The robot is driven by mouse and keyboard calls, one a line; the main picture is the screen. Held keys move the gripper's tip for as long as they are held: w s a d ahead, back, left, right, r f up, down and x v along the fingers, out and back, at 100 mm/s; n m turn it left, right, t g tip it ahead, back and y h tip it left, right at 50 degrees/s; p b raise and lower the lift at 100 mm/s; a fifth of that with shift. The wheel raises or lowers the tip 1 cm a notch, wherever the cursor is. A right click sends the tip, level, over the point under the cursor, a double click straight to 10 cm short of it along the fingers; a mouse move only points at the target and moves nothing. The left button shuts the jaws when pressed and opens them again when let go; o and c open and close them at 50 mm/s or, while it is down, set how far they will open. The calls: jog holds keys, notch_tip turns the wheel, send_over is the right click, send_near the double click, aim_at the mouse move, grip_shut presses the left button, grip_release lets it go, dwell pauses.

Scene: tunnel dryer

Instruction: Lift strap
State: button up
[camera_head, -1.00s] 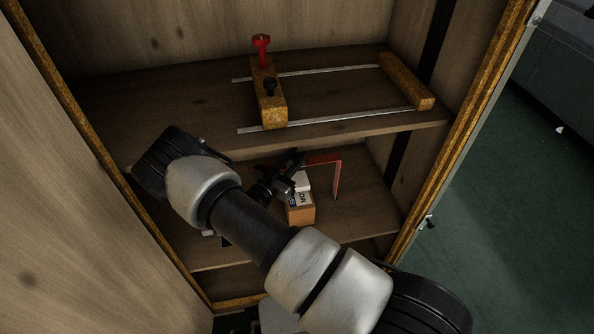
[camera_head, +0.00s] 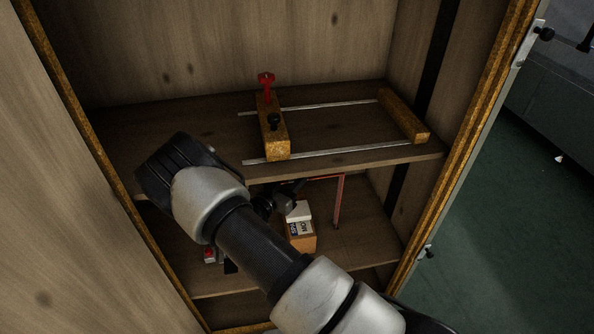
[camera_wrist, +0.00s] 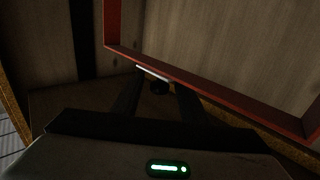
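A red strap-like band with square corners (camera_wrist: 235,98) crosses the wrist view just beyond the fingertips. I take it to be the strap. In the head view its thin upright part (camera_head: 339,203) stands on the middle shelf, and its top runs left under the upper shelf. My gripper (camera_wrist: 160,86) has its two dark fingers apart with a gap between them. The fingertips are close to the band's lower bar. I cannot tell whether they touch it. A pale strip and a small dark round thing show between the tips. In the head view my arm hides much of the gripper.
The upper shelf (camera_head: 185,138) is close above my gripper and holds a wooden clamp (camera_head: 272,127) with metal rails and a red knob. A small red and white item (camera_head: 210,255) lies left. Cabinet walls enclose both sides.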

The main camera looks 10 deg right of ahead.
jog(key=shift+a, duration=0.1)
jog(key=p+v, duration=0.1)
jog(key=v, duration=1.6)
jog(key=shift+s+r, duration=0.1)
jog(key=shift+s, duration=0.1)
